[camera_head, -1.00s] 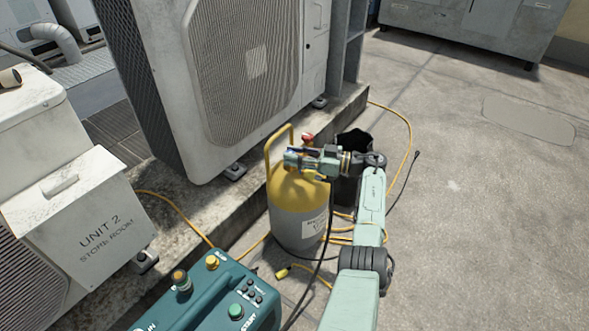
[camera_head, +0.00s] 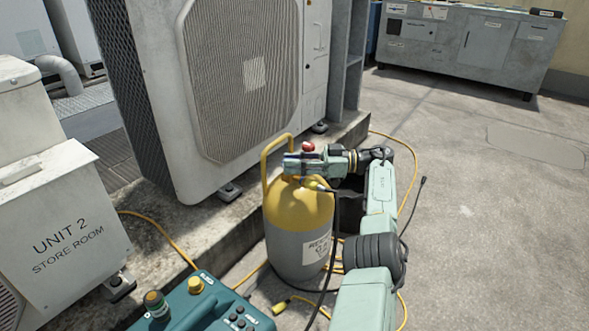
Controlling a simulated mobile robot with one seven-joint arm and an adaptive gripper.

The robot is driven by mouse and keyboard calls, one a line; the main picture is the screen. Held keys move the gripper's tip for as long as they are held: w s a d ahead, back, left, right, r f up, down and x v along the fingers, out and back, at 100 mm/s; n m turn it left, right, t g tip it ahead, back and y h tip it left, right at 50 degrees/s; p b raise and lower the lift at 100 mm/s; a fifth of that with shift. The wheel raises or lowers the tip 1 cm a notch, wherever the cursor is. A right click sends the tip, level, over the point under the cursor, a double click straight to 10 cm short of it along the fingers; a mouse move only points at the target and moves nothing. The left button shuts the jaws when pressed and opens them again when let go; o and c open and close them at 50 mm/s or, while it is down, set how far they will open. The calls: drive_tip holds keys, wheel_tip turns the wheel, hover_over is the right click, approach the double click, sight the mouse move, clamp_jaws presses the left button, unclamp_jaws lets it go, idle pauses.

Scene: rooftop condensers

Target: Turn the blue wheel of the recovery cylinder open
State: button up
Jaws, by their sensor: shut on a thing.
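The recovery cylinder (camera_head: 298,240) stands upright on the roof floor, grey below and yellow on top, with a yellow handle loop. My gripper (camera_head: 290,166) lies level across the cylinder's valve top, reaching in from the right. It is shut at the valve, where the blue wheel sits. The wheel is almost wholly hidden by the gripper, so its angle cannot be told. A red knob (camera_head: 308,147) shows just above and behind the gripper. A dark hose runs down from the valve area along the cylinder's right side.
A large condenser (camera_head: 240,75) on a concrete ledge stands close behind the cylinder. A teal machine (camera_head: 200,311) is at the front, and a Unit 2 box (camera_head: 68,235) at left. Yellow hoses lie around the cylinder's base. The floor at right is clear, up to a grey cabinet (camera_head: 455,50).

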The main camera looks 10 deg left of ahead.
drive_tip(key=shift+a, duration=0.1)
drive_tip(key=o, duration=1.2)
drive_tip(key=shift+r, duration=0.1)
wheel_tip(320, 180, up, 10)
drive_tip(key=shift+f, duration=0.1)
